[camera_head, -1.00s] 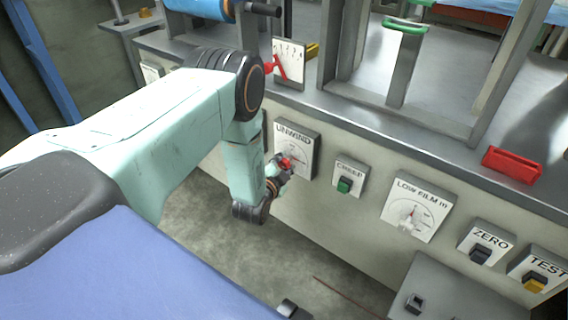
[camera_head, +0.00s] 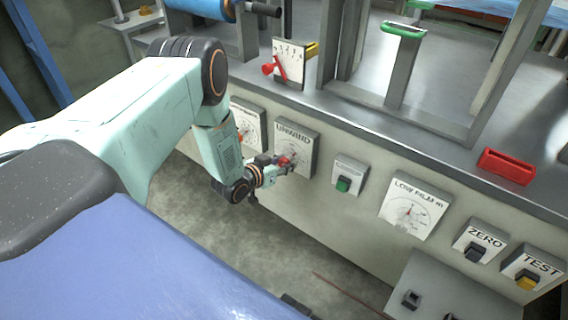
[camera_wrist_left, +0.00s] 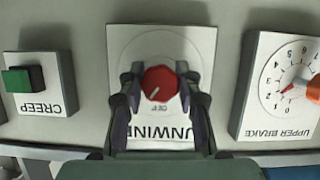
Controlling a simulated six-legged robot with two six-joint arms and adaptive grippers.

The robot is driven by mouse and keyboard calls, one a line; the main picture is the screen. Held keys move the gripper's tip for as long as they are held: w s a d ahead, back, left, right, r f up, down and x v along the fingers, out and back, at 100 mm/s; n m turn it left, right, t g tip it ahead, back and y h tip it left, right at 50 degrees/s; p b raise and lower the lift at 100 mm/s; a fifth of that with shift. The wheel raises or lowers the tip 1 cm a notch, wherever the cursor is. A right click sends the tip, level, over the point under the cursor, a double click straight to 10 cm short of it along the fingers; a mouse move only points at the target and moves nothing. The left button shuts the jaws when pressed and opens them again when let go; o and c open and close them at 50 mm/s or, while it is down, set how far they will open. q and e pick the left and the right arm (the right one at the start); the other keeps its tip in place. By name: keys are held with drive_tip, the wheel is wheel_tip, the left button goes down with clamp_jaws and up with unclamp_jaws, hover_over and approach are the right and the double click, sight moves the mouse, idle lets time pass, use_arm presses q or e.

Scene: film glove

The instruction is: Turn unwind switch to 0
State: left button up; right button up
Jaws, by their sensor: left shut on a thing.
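The unwind switch is a red round knob (camera_wrist_left: 160,83) on a white plate marked UNWIND (camera_wrist_left: 189,43); the wrist view shows it upside down. A pale line on the knob points to the lower left in that view, near small lettering. My left gripper (camera_wrist_left: 160,88) has one finger on each side of the knob and is shut on it. In the head view my left gripper (camera_head: 281,166) reaches the UNWIND panel (camera_head: 296,140) from the left and partly hides the knob. My right gripper is not in view.
The green CREEP button (camera_wrist_left: 17,80) and the UPPER BRAKE dial (camera_wrist_left: 288,86) flank the switch. The LOW FILM dial (camera_head: 412,207), ZERO switch (camera_head: 476,252) and TEST switch (camera_head: 528,279) sit farther right. A red-handled lever (camera_head: 268,69) stands above on the ledge.

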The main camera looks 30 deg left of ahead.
use_arm(q)
drive_tip(key=n+h+b, duration=0.1)
drive_tip(key=n+h, duration=0.1)
drive_tip(key=n, duration=0.1)
drive_tip(key=shift+f+b, duration=0.1)
drive_tip(key=shift+b, duration=0.3)
drive_tip(key=shift+n+h+b, duration=0.6)
drive_tip(key=shift+n+b, duration=0.1)
drive_tip(key=shift+n, duration=0.3)
drive_tip(key=o, duration=1.2)
drive_tip(key=v, duration=1.2)
